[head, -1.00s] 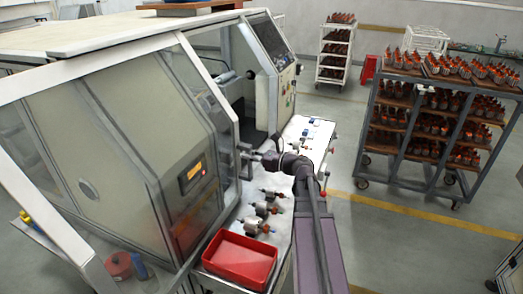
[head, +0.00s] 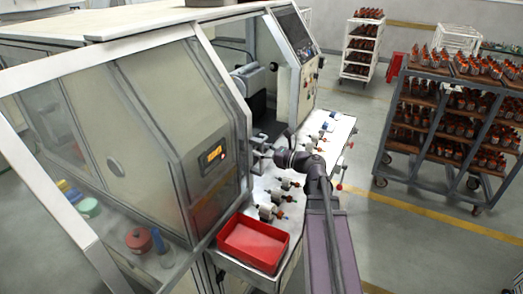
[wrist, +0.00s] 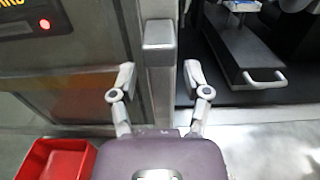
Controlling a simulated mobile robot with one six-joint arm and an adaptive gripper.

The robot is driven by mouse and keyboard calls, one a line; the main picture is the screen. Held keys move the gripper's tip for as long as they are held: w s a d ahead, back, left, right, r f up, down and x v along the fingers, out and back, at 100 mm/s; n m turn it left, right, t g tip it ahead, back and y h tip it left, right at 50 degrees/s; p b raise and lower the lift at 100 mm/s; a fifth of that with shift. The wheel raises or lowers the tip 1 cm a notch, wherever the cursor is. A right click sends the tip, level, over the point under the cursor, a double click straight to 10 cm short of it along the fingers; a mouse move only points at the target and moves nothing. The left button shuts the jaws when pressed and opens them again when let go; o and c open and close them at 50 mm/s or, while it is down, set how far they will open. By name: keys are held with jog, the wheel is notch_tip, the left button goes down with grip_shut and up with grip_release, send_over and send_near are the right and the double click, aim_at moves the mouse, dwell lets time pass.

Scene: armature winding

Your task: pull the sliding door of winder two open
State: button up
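The sliding door (head: 130,120) of the winder is a clear panel in a pale frame, on the left in the head view. To the right of its edge, a gap shows the dark machine interior. The grey door handle (wrist: 158,38) is an upright bar in the middle of the wrist view. My gripper (wrist: 159,72) is open, one finger on each side of the handle, with visible space between each fingertip and the bar. In the head view my gripper (head: 258,157) is at the door's right edge; the handle there is too small to make out clearly.
A red tray (head: 253,243) and several armatures (head: 272,211) lie on the light shelf (head: 335,130) in front of the machine, under my arm. A dark rack of parts (head: 440,130) stands to the right. The floor between is clear.

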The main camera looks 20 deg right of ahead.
jog(key=shift+d, duration=0.1)
dwell(0.3)
jog(key=v, duration=1.1)
jog(key=shift+s+d, duration=0.2)
jog(key=shift+s, duration=0.15)
jog(key=shift+s, duration=0.1)
dwell(0.5)
